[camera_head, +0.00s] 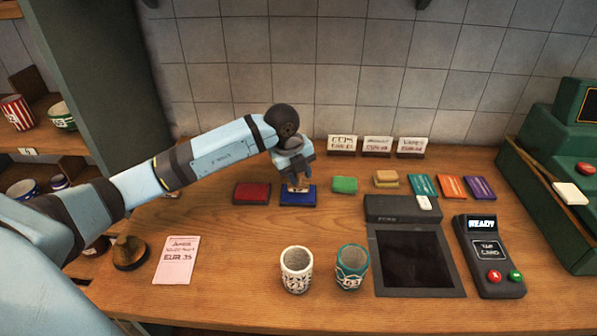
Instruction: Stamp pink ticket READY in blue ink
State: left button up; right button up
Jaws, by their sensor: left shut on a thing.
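The pink ticket (177,261) lies flat on the wooden counter at the front left, with handwriting and "EUR 35" on it. A blue ink pad (298,200) lies towards the back, right of a red ink pad (252,193). My left gripper (298,181) points down over the blue pad, shut on a small light wooden piece, likely the stamp (299,188). The stamp's lower end is at the pad; whether it touches is hard to tell, and its face is hidden. My right gripper is not in view.
Two patterned cups (296,271) stand at the front middle. Price cards stand behind.

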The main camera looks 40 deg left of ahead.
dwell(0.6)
pick_arm(q)
jog(key=shift+f, duration=0.4)
jog(key=shift+f+b, duration=0.15)
jog(key=shift+b, duration=0.15)
dwell(0.6)
jog(key=shift+w+d+p+v, duration=0.1)
jog(key=shift+w+p+v, duration=0.1)
jog(key=shift+p+v, duration=0.65)
jog(key=shift+w+d+p+v, duration=0.2)
jog(key=shift+p+v, duration=0.3)
jog(key=shift+v, duration=0.6)
jog(key=shift+w+d+p+v, duration=0.15)
jog(key=shift+p+v, duration=0.35)
jog(key=shift+v, duration=0.35)
jog(key=shift+w+d+p+v, duration=0.1)
jog(key=shift+w+p+v, duration=0.1)
jog(key=shift+p+v, duration=0.45)
jog(key=shift+a+r, duration=0.15)
jog(key=shift+r, duration=0.05)
jog(key=shift+s, duration=0.1)
